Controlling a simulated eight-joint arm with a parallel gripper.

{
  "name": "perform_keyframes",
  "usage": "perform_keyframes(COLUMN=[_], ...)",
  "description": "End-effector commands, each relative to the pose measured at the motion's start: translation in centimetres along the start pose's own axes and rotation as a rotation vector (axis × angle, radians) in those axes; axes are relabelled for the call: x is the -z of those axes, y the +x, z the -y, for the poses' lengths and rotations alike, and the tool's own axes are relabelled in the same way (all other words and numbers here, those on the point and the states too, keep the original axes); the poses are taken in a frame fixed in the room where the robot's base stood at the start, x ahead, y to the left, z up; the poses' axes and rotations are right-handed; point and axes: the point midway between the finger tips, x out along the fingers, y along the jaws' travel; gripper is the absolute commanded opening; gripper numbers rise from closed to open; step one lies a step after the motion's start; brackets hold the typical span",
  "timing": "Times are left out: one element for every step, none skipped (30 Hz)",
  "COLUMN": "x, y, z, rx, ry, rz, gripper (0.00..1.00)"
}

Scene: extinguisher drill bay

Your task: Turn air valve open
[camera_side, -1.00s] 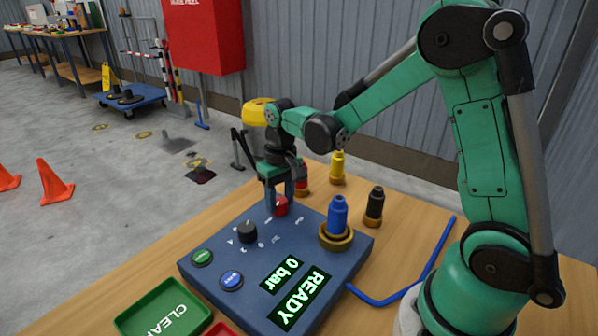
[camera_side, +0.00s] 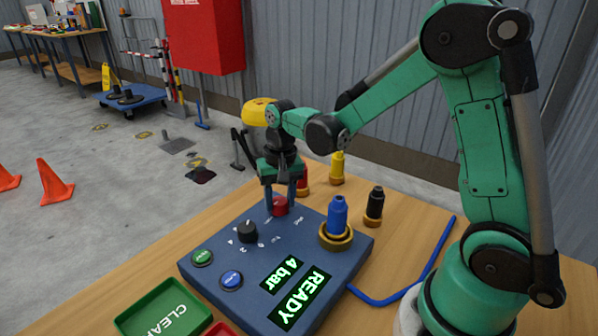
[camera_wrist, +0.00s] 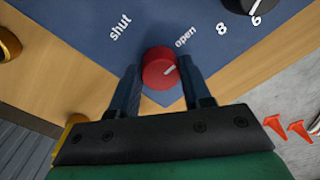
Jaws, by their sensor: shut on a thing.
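The air valve is a red round knob (camera_side: 278,205) at the far corner of the blue control panel (camera_side: 215,250). My gripper (camera_side: 281,203) points down over it, with a finger on each side. In the wrist view the red knob (camera_wrist: 159,68) sits between the two fingers of my gripper (camera_wrist: 160,78), which is shut on it. The knob's white pointer mark is turned toward the word "open" (camera_wrist: 186,37), with "shut" (camera_wrist: 121,27) on the other side. The panel's display (camera_side: 282,272) reads "4 bar" and "READY".
A black dial (camera_side: 247,231), green and blue buttons and a blue fitting in a brass ring (camera_side: 337,217) are on the panel. Black, yellow and red fittings stand behind it. A green tray (camera_side: 163,308) lies at the front left. A blue hose (camera_side: 420,275) lies at right.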

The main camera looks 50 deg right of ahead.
Motion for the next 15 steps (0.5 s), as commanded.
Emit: perform_keyframes(x=[0.04, 0.04, 0.04, 0.04, 0.04, 0.04, 0.04, 0.04, 0.03, 0.03, 0.03, 0.02, 0.02, 0.02, 0.02], y=[0.01, 0.01, 0.01, 0.01, 0.01, 0.01, 0.01, 0.01, 0.01, 0.01, 0.01, 0.01, 0.01, 0.01, 0.01], z=[0.02, 0.02, 0.02, 0.02, 0.02, 0.02, 0.02, 0.02, 0.02, 0.01, 0.01, 0.01, 0.01, 0.01, 0.0], rx=[0.002, 0.002, 0.002, 0.002, 0.002, 0.002, 0.002, 0.002, 0.002, 0.001, 0.001, 0.001, 0.001, 0.001, 0.001], ry=[0.001, 0.001, 0.001, 0.001, 0.001, 0.001, 0.001, 0.001, 0.0, 0.0, 0.0, 0.0, 0.0, 0.0, 0.0], rz=[-0.002, -0.002, -0.002, -0.002, -0.002, -0.002, -0.002, -0.002, -0.001, -0.001, -0.001, -0.001, -0.001, -0.001, -0.001], gripper=[0.0, 0.0, 0.0, 0.0, 0.0, 0.46, 0.54, 0.63, 0.74, 0.74, 0.74, 0.74, 0.74, 0.74, 0.74])
